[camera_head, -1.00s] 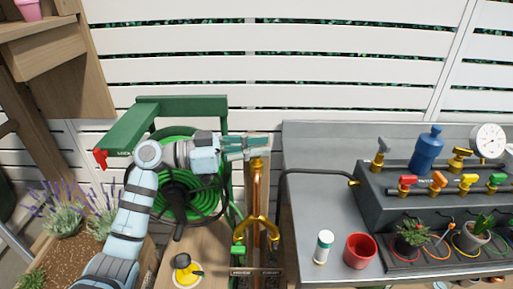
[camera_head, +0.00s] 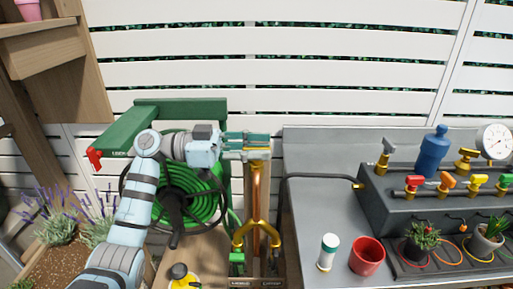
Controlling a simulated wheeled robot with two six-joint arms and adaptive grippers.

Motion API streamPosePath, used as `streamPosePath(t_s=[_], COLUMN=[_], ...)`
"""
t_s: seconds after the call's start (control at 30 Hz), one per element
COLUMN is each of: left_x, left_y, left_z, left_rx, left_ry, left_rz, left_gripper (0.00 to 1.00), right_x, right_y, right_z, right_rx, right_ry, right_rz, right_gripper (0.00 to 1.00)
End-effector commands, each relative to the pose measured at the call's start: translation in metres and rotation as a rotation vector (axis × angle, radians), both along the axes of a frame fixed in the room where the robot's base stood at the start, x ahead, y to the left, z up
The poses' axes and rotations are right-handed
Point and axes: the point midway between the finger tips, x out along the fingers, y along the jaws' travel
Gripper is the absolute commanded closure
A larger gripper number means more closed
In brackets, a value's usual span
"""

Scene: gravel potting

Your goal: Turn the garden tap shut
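The garden tap's copper pipe (camera_head: 256,192) runs up a wooden post, with a brass forked outlet (camera_head: 256,234) low on it. The top of the tap is mostly hidden behind my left gripper. My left gripper (camera_head: 262,146) comes in from the left and lies level across the top of the post, with its teal fingers at the tap's head. Whether the fingers are closed on a handle cannot be made out. My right gripper is not in view.
A green hose reel (camera_head: 190,190) stands behind my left arm, under a green frame with a red lever (camera_head: 94,158). A grey bench (camera_head: 315,215) on the right holds a white bottle (camera_head: 327,252), a red cup (camera_head: 367,256) and a valve manifold (camera_head: 400,205).

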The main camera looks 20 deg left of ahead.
Motion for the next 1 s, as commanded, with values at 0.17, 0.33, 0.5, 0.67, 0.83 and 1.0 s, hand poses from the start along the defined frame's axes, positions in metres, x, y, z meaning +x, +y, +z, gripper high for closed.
streamPosePath(t_s=[0.17,0.33,0.5,0.67,0.83,1.0], left_x=[0.0,-0.004,-0.013,-0.018,-0.018,-0.018], left_y=[0.001,0.021,0.057,0.073,0.073,0.073], left_z=[0.001,0.0,0.0,0.0,0.001,0.001], left_rx=[0.0,0.001,0.002,0.0,-0.001,-0.001], left_ry=[-0.001,-0.002,-0.001,-0.001,-0.002,-0.001], left_rz=[0.001,0.004,0.004,0.001,0.0,0.0], left_gripper=[0.69,0.69,0.69,0.69,0.69,0.69], right_x=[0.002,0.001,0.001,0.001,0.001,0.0], right_y=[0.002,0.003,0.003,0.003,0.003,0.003], right_z=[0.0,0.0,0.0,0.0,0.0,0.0], right_rx=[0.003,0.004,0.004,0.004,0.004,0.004], right_ry=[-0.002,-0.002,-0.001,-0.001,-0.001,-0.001], right_rz=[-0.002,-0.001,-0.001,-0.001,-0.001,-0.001], right_gripper=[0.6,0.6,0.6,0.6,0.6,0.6])
